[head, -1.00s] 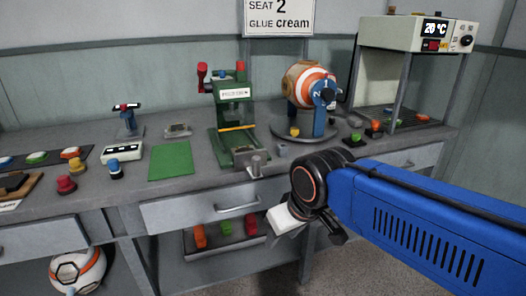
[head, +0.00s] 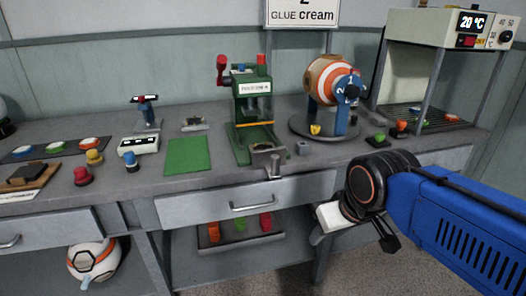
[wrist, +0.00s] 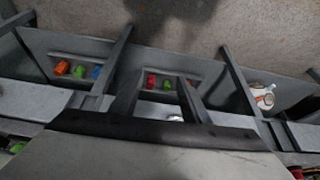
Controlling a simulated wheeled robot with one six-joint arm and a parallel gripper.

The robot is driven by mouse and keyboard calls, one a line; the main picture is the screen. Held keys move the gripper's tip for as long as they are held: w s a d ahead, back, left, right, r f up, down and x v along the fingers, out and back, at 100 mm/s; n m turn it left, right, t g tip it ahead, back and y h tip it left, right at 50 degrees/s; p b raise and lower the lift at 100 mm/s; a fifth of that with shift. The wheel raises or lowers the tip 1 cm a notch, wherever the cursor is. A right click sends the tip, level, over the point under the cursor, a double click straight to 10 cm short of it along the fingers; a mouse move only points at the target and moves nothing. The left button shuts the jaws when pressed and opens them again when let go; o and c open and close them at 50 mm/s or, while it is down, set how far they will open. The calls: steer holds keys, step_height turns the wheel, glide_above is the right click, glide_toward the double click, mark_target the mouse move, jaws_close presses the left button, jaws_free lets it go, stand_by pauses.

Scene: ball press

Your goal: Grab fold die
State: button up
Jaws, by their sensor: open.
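I cannot tell which piece is the fold die; no label on it is readable. Orange (head: 214,232), green (head: 240,224) and red (head: 266,222) blocks stand in a shelf tray (head: 243,246) under the bench. In the wrist view, which looks upside down, a second tray holds orange (wrist: 62,67), green (wrist: 80,71) and blue (wrist: 96,72) blocks. My gripper (wrist: 163,88) is open and empty, in front of the bench below drawer height. In the head view my wrist and arm hide much of it.
The bench carries a green press (head: 253,115), a striped ball on a blue stand (head: 328,82) and a heater box (head: 440,35). A drawer (head: 225,203) is closed. A white ball (head: 93,262) lies on the left lower shelf. The floor in front is clear.

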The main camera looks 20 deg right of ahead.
stand_by(0.3)
steer(key=o, duration=0.9)
steer(key=shift+w+r, duration=0.2)
steer(key=shift+r, duration=0.05)
steer(key=shift+c, duration=0.2)
steer(key=shift+o, duration=1.1)
steer(key=w+a+r+g, duration=0.2)
steer(key=w+r, duration=1.2)
steer(key=r, duration=0.2)
steer(key=shift+a, duration=0.2)
step_height(320, 180, up, 10)
steer(key=g, duration=0.3)
glide_above(264, 145)
steer(key=s, duration=0.3)
steer(key=f, duration=1.1)
steer(key=shift+w+a+f, duration=0.1)
steer(key=shift+a+f, duration=0.25)
steer(key=shift+a, duration=0.05)
steer(key=shift+w+f, duration=0.15)
steer(key=shift+f, duration=2.5)
